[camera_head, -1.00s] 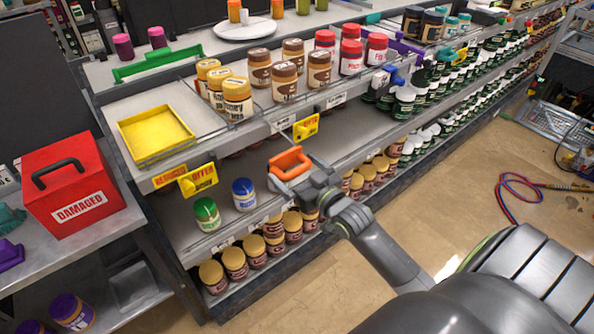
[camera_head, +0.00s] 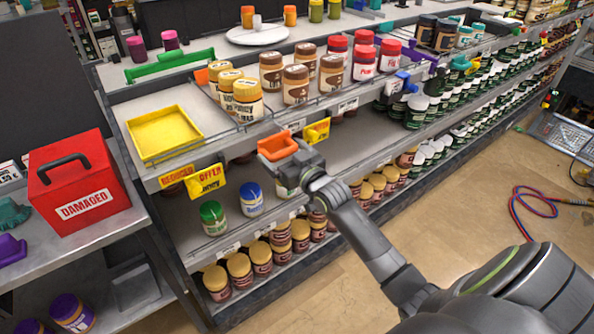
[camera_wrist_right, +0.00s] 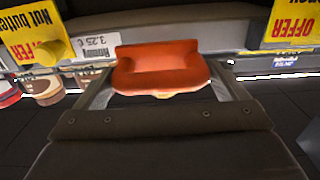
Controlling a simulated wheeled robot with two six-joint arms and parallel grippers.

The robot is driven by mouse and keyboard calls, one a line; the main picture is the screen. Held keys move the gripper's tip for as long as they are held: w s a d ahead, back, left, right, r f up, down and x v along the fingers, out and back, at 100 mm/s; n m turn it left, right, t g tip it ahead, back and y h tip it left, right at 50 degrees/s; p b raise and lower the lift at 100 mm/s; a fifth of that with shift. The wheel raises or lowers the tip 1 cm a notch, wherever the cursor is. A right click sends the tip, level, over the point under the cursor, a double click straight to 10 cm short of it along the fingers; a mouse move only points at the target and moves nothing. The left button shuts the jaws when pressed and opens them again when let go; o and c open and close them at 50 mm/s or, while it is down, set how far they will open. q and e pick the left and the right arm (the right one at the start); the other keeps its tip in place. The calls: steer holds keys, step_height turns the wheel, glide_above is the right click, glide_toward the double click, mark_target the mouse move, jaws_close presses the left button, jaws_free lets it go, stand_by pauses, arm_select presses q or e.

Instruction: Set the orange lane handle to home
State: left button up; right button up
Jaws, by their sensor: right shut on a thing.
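The orange lane handle (camera_head: 278,146) is a loop-shaped pull at the front edge of the upper shelf, below the lane of yellow-lidded jars (camera_head: 247,97). My right gripper (camera_head: 293,156) is shut on it from the front. In the right wrist view the orange handle (camera_wrist_right: 160,70) lies between the two fingers of my right gripper (camera_wrist_right: 163,84), near the shelf's front edge. Where it joins the shelf is hidden. A small orange piece (camera_head: 201,76) shows behind the yellow-lidded jars. My left gripper is not in view.
Yellow offer signs (camera_head: 207,181) hang on the shelf edge on either side of the handle. A yellow tray (camera_head: 165,134) sits at the shelf's left end. Blue (camera_head: 251,197) and green-lidded jars (camera_head: 213,217) stand on the shelf below. A red box (camera_head: 78,185) stands at left.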

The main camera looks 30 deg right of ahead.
mark_target(275, 145)
steer(key=w+b, duration=0.1)
steer(key=w, duration=0.2)
steer(key=shift+w+a+f, duration=0.1)
steer(key=shift+w+a, duration=0.05)
steer(key=shift+w, duration=0.25)
steer(key=shift+r, duration=0.2)
steer(key=o, duration=1)
steer(key=shift+o, duration=0.4)
steer(key=shift+w+f, duration=0.1)
steer(key=shift+w, duration=0.15)
steer(key=s+d, duration=0.1)
steer(key=s, duration=1.6)
steer(key=shift+s+d, duration=0.15)
steer(key=shift+f, duration=0.1)
